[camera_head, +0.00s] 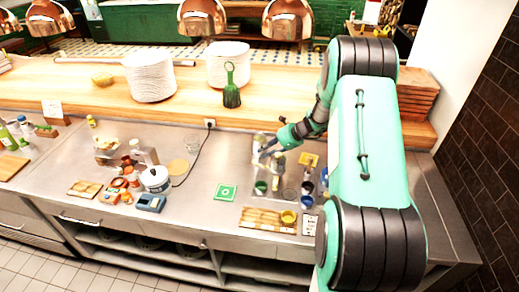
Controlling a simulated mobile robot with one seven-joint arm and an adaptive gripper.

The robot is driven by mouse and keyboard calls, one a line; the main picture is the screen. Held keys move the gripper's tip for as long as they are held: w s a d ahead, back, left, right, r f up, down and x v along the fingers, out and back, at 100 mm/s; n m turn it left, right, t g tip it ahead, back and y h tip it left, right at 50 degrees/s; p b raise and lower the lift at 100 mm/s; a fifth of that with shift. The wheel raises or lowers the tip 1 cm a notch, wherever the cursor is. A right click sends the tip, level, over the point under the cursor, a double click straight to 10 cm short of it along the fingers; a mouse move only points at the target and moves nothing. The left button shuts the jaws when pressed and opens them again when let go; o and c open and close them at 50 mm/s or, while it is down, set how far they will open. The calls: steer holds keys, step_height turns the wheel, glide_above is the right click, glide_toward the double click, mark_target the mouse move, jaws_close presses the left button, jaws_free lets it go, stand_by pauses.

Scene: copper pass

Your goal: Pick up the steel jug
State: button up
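My arm reaches in from the right, and my gripper (266,157) is low over the steel counter (225,165), right of its middle. A small silvery vessel (258,141), which looks like the steel jug, stands right at the gripper, on its left side. The gripper overlaps it in the picture, so I cannot tell whether the fingers touch it or are around it. The fingers are small here, and their opening is unclear.
Small cups (307,188) and a dark green-topped pot (261,187) stand close in front of the gripper. A tray of rolls (266,219) lies nearer the front edge. A green square (226,192) lies left. Plate stacks (228,66) stand on the wooden shelf behind.

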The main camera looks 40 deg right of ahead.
stand_by(0.3)
steer(key=shift+b+x, duration=0.6)
steer(key=shift+x, duration=2)
steer(key=shift+w, duration=0.1)
steer(key=shift+r, duration=0.1)
jaws_close()
